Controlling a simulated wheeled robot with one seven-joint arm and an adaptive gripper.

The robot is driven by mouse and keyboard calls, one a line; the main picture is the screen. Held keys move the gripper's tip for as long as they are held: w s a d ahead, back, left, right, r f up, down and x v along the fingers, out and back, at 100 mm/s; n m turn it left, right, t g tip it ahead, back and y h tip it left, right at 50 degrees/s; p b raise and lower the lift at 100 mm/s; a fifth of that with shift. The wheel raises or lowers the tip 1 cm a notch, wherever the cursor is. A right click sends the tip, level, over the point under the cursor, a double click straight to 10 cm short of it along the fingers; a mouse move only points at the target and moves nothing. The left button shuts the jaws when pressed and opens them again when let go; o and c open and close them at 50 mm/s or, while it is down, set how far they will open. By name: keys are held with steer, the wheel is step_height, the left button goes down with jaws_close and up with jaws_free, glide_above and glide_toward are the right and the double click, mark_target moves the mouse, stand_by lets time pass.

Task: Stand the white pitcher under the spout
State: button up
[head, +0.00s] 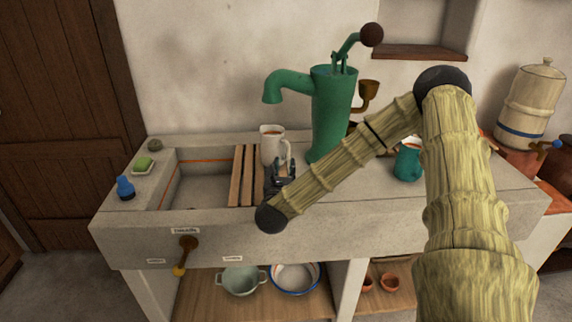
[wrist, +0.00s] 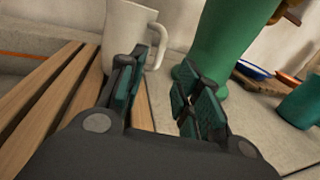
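The white pitcher (head: 271,143) stands upright near the back of the stone sink counter, beside the right end of the wooden slats. Something brown shows inside its mouth. In the head view it appears below the spout (head: 272,97) of the green pump (head: 331,112); exact depth alignment is hard to tell. My gripper (head: 280,170) is in front of the pitcher. In the wrist view my gripper (wrist: 164,80) has its fingers apart with nothing between them. The pitcher (wrist: 127,32) is beyond the left finger, which partly overlaps the handle (wrist: 156,45) in view.
Wooden slats (head: 243,176) cross the sink basin (head: 200,184). A teal mug (head: 408,163) stands right of the pump. A blue bottle (head: 125,188) and green soap (head: 144,163) sit at the left. Bare counter (head: 340,200) lies in front of the pump.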

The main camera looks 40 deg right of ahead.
steer(key=shift+v, duration=1.5)
